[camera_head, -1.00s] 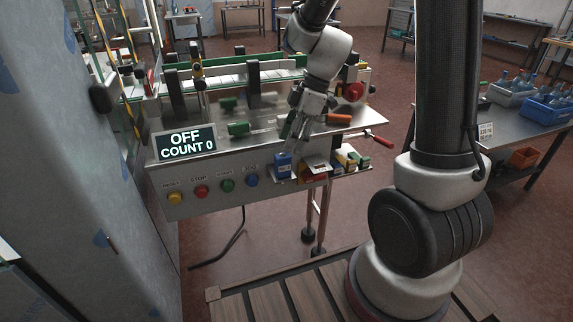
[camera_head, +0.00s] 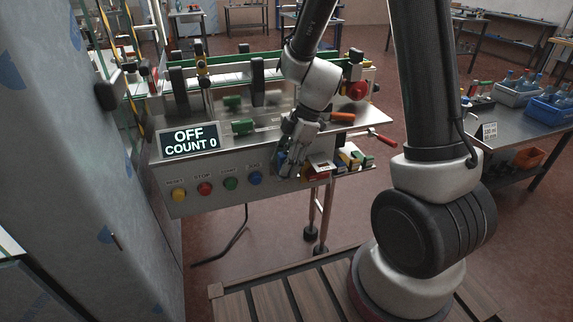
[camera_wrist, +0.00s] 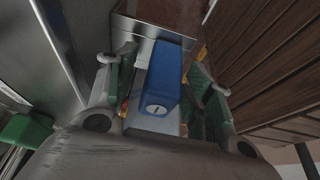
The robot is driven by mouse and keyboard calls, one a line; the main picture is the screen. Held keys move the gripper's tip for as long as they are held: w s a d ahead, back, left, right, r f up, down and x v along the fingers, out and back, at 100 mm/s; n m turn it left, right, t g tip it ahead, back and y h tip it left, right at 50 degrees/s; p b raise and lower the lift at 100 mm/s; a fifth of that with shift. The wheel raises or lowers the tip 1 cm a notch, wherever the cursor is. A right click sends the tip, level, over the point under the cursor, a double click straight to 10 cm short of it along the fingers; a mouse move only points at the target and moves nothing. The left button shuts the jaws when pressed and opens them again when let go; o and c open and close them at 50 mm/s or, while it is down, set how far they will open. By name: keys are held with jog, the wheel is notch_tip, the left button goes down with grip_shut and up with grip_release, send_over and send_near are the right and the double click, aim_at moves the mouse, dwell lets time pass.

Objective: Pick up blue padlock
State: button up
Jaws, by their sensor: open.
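The blue padlock (camera_wrist: 167,82) shows in the wrist view as a blue block with a pale round mark on its near end. It lies between the two open green-padded fingers of my gripper (camera_wrist: 165,95), with a visible space on its right side. In the head view my gripper (camera_head: 291,160) hangs at the front edge of the machine, over the left end of a small shelf, and mostly hides the padlock there. I cannot tell whether a finger touches it.
Small boxes and a green item (camera_head: 362,160) sit close on the right along the shelf. A red-handled tool (camera_head: 382,137) sticks out at the right. An orange-handled tool (camera_head: 342,116) lies above. Panel buttons, including a blue one (camera_head: 255,178), are just left.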

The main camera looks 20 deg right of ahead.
grip_shut()
